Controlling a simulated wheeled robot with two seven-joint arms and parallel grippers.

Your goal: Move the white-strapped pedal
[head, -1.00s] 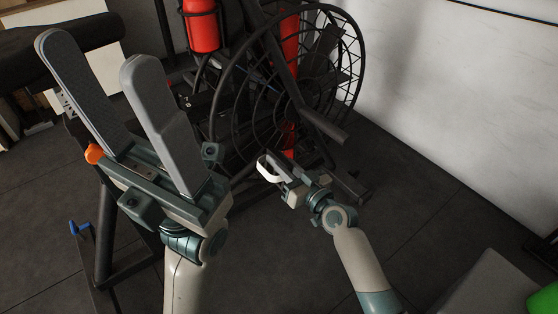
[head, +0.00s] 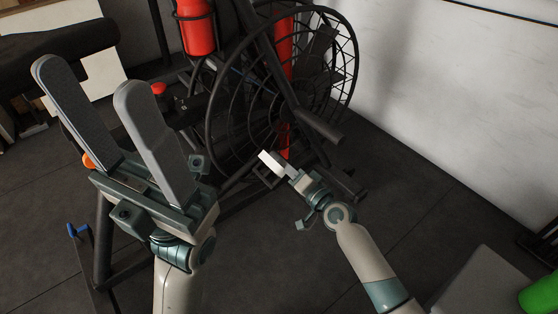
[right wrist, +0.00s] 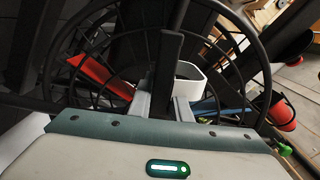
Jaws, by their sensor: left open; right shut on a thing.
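The white-strapped pedal is at the lower front of a black spoked wheel. Its white strap (head: 270,160) shows as a tilted band in the head view and as a white loop in the right wrist view (right wrist: 188,72). My right gripper (head: 284,171) is shut on the pedal. In the right wrist view, the dark pedal body (right wrist: 165,65) stands between my two grey fingers, with the strap on its right side. My left gripper (head: 88,80) is open and empty, its two long grey fingers raised and spread, close to the camera.
The black caged wheel (head: 345,60) and its frame stand just behind my right gripper. A red cylinder (head: 195,30) is at the top, and a dark padded seat (head: 80,42) at upper left.

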